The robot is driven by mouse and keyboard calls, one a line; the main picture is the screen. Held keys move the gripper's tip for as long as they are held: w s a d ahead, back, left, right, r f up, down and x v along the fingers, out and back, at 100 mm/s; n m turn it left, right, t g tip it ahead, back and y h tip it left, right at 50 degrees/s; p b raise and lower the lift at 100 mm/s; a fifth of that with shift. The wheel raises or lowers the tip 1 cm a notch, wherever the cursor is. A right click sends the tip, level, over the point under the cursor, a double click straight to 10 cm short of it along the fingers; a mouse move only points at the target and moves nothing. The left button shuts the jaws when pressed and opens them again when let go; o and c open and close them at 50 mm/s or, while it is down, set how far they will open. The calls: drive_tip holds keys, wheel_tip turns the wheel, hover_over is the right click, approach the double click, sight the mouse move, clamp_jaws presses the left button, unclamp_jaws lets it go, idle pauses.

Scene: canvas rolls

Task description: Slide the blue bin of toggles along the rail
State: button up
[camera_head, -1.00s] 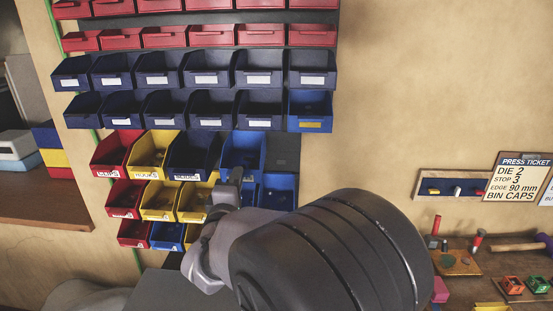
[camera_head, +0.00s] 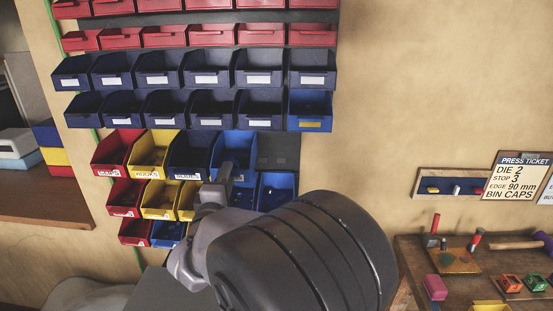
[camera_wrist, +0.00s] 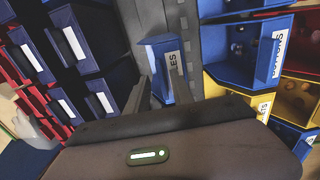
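In the wrist view, the fingers (camera_wrist: 158,82) reach to the front of the blue bin (camera_wrist: 158,52), one on each side, and partly cover a label ending in "ES". The fingers look shut on its front wall, though their contact is partly hidden.
A bare grey stretch of rail (camera_head: 279,149) lies right of the blue bin. Another blue bin (camera_head: 277,188) hangs below it, with yellow and red bins to the lower left. Navy bins hang close above. A workbench (camera_head: 415,262) with tools stands at the right.

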drive_tip(key=shift+s, duration=0.1)
drive_tip(key=s+f, duration=0.1)
drive_tip(key=s, duration=1.5)
drive_tip(key=w+d+f+m+g+y+b, duration=0.25)
drive_tip(key=d+m+g+y, duration=0.2)
drive_tip(key=d+m, duration=0.6)
drive_tip(key=s+d+f+m+g+b, duration=0.1)
drive_tip(key=s+d+f+m+g, duration=0.1)
drive_tip(key=s, duration=0.5)
drive_tip(key=s+d+f+m+g+h+b, duration=0.1)
drive_tip(key=s+d+f+m+g, duration=0.2)
drive_tip(key=s+d, duration=0.4)
drive_tip(key=s+d+f+m+g+h+b, duration=0.1)
drive_tip(key=s+d+f+m+g, duration=0.2)
drive_tip(key=s+m, duration=0.3)
drive_tip(key=shift+s+d+f+b, duration=0.4)
drive_tip(key=shift+s+d, duration=0.35)
drive_tip(key=shift+s, duration=0.15)
drive_tip(key=shift+m+g, duration=0.25)
